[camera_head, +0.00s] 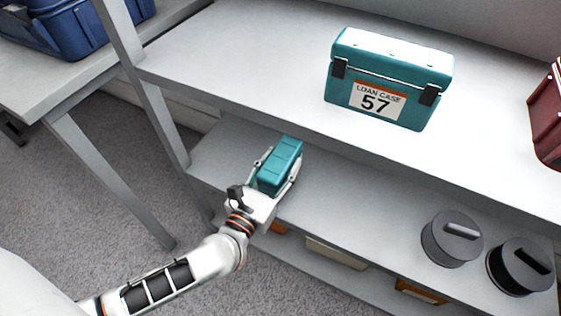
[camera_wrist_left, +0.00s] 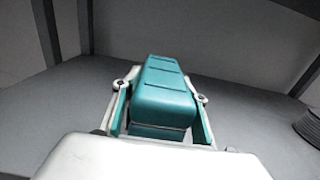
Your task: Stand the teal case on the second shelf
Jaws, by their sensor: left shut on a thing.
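A small teal case (camera_head: 285,152) with a ribbed top is between the fingers of my left gripper (camera_head: 276,172), over the left part of the second shelf (camera_head: 350,200). In the left wrist view the case (camera_wrist_left: 160,85) stretches away from my palm, with a finger of the left gripper (camera_wrist_left: 160,112) on each side. The gripper is shut on it. I cannot tell whether its underside touches the shelf. My right gripper is not in view.
A larger teal case labelled "LOAN CASE 57" (camera_head: 388,80) stands on the top shelf (camera_head: 230,60), with a red container (camera_head: 547,115) to its right. Two dark grey round weights (camera_head: 450,245) (camera_head: 508,278) sit on the second shelf's right. A grey shelf post (camera_head: 160,120) is at left.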

